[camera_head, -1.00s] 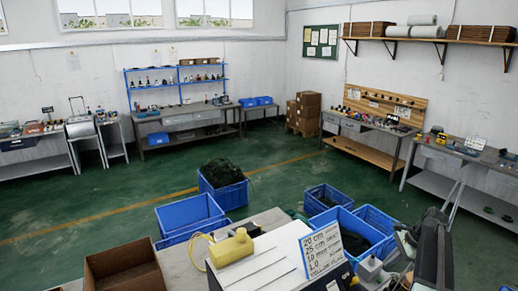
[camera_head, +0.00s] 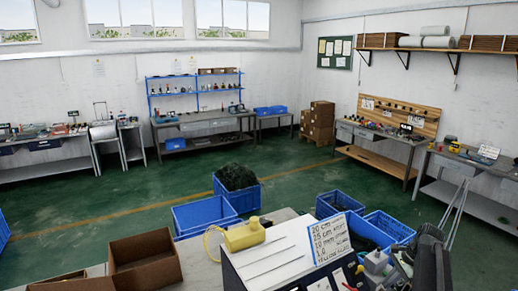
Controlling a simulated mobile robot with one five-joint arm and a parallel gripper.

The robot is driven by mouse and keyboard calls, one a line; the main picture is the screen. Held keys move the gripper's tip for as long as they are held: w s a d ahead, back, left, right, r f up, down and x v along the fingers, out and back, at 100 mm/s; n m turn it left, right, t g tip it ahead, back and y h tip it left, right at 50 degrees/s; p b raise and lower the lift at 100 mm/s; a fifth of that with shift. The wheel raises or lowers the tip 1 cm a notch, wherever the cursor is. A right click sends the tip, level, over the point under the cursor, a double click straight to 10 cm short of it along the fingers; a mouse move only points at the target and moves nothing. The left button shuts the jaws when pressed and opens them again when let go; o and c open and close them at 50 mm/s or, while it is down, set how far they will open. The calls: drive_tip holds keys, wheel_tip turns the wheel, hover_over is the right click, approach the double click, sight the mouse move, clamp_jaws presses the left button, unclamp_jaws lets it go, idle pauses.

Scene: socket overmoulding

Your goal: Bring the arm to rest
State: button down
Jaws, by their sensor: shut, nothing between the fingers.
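A dark, upright part that looks like my own arm (camera_head: 432,262) stands at the lower right, cut off by the bottom edge. I cannot make out my gripper's fingers. Nothing held shows on the part of the arm in view.
A workbench in front bears a yellow device (camera_head: 244,236), a white sign with handwriting (camera_head: 330,240) and open cardboard boxes (camera_head: 146,262). Blue crates (camera_head: 204,215) stand on the green floor (camera_head: 105,205) behind it. Workbenches (camera_head: 205,127) line the walls; the floor between is largely clear.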

drive_tip(key=s+a+f+n+h+b, duration=0.1)
drive_tip(key=s+a+f+n+b, duration=0.2)
drive_tip(key=a, duration=0.7)
drive_tip(key=s+a+f+n+g+h+b, duration=0.1)
drive_tip(key=s+a+f+n+b, duration=0.2)
drive_tip(key=a+f+n+b, duration=0.5)
drive_tip(key=s+a+f+n+h+b, duration=0.1)
drive_tip(key=s+a+f+n+b, duration=0.3)
drive_tip(key=a+f, duration=0.4)
drive_tip(key=a+n+b, duration=0.1)
drive_tip(key=a+b, duration=0.1)
drive_tip(key=a, duration=0.2)
drive_tip(key=shift+f+g, duration=0.2)
drive_tip(key=shift+g, duration=0.1)
drive_tip(key=shift+w, duration=0.1)
